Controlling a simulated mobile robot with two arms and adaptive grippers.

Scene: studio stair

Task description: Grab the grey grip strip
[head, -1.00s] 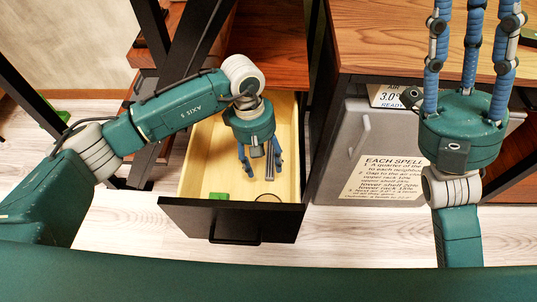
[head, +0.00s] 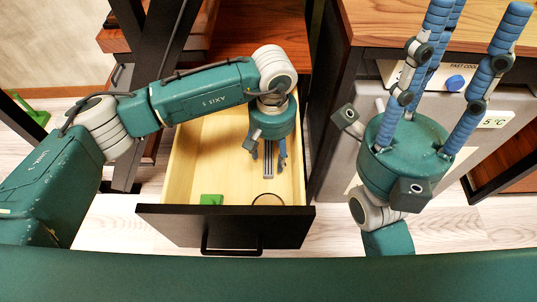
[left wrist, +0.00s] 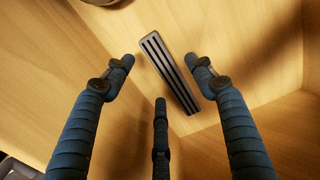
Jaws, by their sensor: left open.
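The grey grip strip (head: 268,171) lies in the open wooden drawer, on its pale floor. In the left wrist view the strip (left wrist: 170,72) is a narrow grey bar with dark lengthwise grooves, lying slantwise. My left gripper (head: 269,158) reaches down into the drawer over the strip. Its blue fingers (left wrist: 160,77) are spread, with the strip between and beyond the tips and no finger seen closed on it. My right gripper (head: 476,20) is raised at the right, its blue fingers pointing up, spread and empty.
A green block (head: 211,199) and a dark-rimmed round item (head: 268,199) lie near the drawer's front (head: 225,226). The drawer walls stand close around my left gripper. A grey appliance (head: 340,165) under a wooden top (head: 390,22) stands at the right.

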